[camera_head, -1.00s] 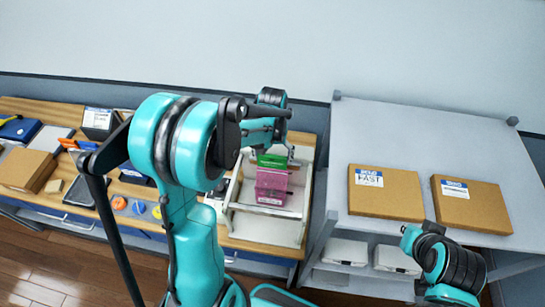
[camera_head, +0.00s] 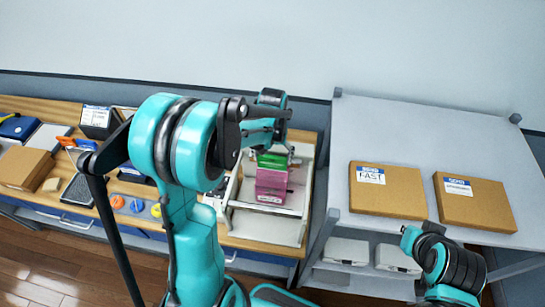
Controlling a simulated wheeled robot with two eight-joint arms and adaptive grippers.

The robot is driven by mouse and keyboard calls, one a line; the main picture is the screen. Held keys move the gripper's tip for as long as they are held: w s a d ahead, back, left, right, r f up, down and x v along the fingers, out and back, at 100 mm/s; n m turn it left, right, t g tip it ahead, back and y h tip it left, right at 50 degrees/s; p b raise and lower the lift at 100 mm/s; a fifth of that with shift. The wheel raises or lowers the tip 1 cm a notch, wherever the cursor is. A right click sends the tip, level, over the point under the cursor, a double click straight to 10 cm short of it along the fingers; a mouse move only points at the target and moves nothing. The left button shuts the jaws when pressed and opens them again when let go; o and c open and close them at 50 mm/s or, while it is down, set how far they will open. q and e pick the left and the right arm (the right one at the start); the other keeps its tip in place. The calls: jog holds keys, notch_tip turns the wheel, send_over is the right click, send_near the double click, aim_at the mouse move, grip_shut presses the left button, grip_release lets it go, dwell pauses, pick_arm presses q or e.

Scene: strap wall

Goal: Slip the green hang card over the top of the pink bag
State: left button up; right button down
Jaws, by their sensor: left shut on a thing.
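The pink bag (camera_head: 271,184) stands in the white rack on the wooden bench, just right of the middle. The green hang card (camera_head: 272,160) is at the pink bag's top edge. I cannot tell whether it is around the top or only against it. My left gripper (camera_head: 268,148) is above the bag, shut on the green hang card. My left arm hides much of the gripper and its fingertips.
The white rack (camera_head: 262,228) has side walls close around the bag. A grey table (camera_head: 440,150) to the right carries two cardboard boxes (camera_head: 387,191). The bench at left holds a cardboard box (camera_head: 25,169), an orange disc (camera_head: 117,202) and other small items.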

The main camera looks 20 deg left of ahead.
pick_arm(q)
jog(key=shift+f, duration=0.15)
jog(key=shift+f+b, duration=0.6)
jog(key=shift+b, duration=0.15)
jog(key=shift+f+b, duration=0.5)
jog(key=shift+f, duration=0.05)
dwell(0.4)
jog(key=o, duration=0.6)
jog(key=shift+r, duration=0.2)
jog(key=shift+r+p, duration=3)
jog(key=shift+r, duration=1.4)
jog(key=shift+f, duration=0.1)
